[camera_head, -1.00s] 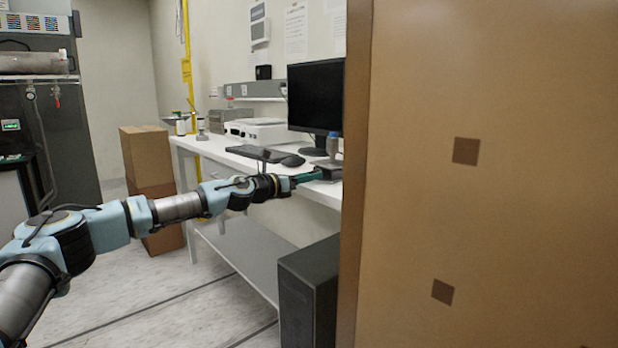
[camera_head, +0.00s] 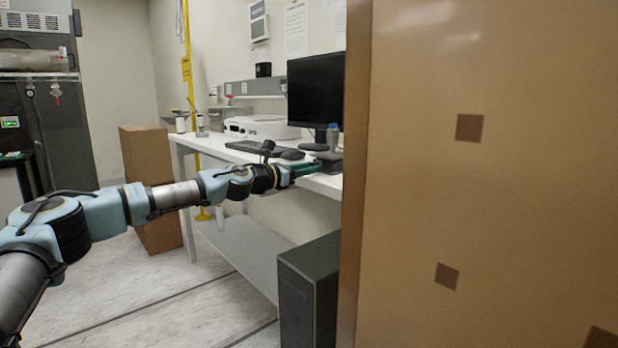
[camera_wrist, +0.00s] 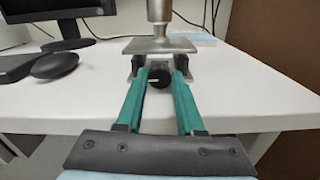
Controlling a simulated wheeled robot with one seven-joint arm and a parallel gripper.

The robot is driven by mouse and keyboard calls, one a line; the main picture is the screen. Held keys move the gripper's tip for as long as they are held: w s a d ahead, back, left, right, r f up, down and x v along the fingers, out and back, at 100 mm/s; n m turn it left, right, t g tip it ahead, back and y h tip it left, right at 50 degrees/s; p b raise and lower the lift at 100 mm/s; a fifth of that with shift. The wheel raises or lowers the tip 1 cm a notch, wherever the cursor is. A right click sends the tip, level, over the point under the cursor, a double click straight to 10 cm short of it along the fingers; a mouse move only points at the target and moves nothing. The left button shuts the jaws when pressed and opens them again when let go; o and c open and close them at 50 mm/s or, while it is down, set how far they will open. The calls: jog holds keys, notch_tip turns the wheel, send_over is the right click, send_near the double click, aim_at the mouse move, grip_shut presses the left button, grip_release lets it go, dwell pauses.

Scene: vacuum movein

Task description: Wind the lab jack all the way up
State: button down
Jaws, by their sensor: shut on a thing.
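The lab jack (camera_wrist: 160,44) stands on the white bench near its front edge, with a flat metal top plate. A grey metal cylinder (camera_wrist: 159,12) stands upright on the plate. The jack's round black knob (camera_wrist: 160,76) faces me, between the two green fingers of my gripper (camera_wrist: 158,78). The fingers are shut on the knob. In the head view the jack (camera_head: 328,160) is small, and my gripper (camera_head: 304,170) meets its near side. The cylinder (camera_head: 333,138) shows on top there. How far the jack is raised is hard to tell.
A monitor (camera_head: 315,92), a keyboard (camera_head: 250,148) and a mouse (camera_head: 291,155) are on the bench (camera_head: 225,156) to the left. A black computer case (camera_head: 309,290) stands below. A large brown panel (camera_head: 490,180) fills the right side and hides the bench's end.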

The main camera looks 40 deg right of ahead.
jog(key=shift+m+b, duration=0.35)
jog(key=shift+m, duration=0.45)
jog(key=c, duration=0.5)
grip_release()
jog(key=shift+a, duration=0.1)
jog(key=a, duration=0.3)
jog(key=a+b, duration=0.1)
jog(key=a, duration=0.6)
jog(key=shift+w+a, duration=0.3)
jog(key=shift+a, duration=0.05)
